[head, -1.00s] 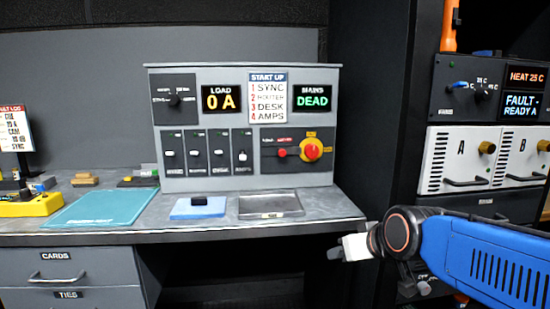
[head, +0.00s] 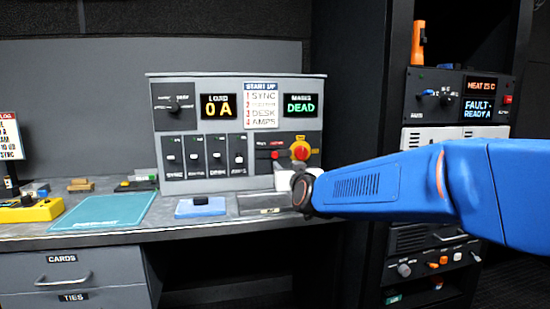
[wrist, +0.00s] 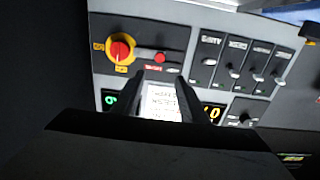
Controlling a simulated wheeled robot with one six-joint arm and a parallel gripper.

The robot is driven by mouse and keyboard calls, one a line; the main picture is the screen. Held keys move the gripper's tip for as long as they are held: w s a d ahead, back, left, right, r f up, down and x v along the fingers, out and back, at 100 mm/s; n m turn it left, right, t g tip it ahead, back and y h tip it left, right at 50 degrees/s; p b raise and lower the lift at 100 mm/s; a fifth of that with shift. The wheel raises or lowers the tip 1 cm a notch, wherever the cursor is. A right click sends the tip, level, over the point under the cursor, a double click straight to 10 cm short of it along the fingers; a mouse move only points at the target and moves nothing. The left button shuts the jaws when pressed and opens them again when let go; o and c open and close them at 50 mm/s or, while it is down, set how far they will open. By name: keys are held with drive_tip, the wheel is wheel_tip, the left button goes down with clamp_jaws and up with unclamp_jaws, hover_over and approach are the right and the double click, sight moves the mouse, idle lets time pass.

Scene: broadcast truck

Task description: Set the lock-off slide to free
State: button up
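The lock-off slide is a small red knob (head: 276,155) in a dark slot on the grey panel, beside a red rotary switch on a yellow plate (head: 300,150). The wrist view shows the panel upside down, with the slide (wrist: 160,58) right of the rotary switch (wrist: 121,48) and a small red label by it. I cannot read its position. My gripper (head: 283,178) is in front of the panel's lower right, below the slide in the head view. In the wrist view its two dark fingers (wrist: 160,80) are apart with nothing between them; the slide appears beyond their tips.
Displays read LOAD 0 A (head: 218,106) and MAINS DEAD (head: 301,104). A blue pad (head: 184,209) and a metal tray (head: 251,211) lie on the desk below. A dark rack (head: 352,120) stands right.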

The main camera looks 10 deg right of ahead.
sight(275, 155)
drive_tip(key=w, duration=1.5)
drive_tip(key=shift+w, duration=0.1)
drive_tip(key=shift+c, duration=0.3)
clamp_jaws()
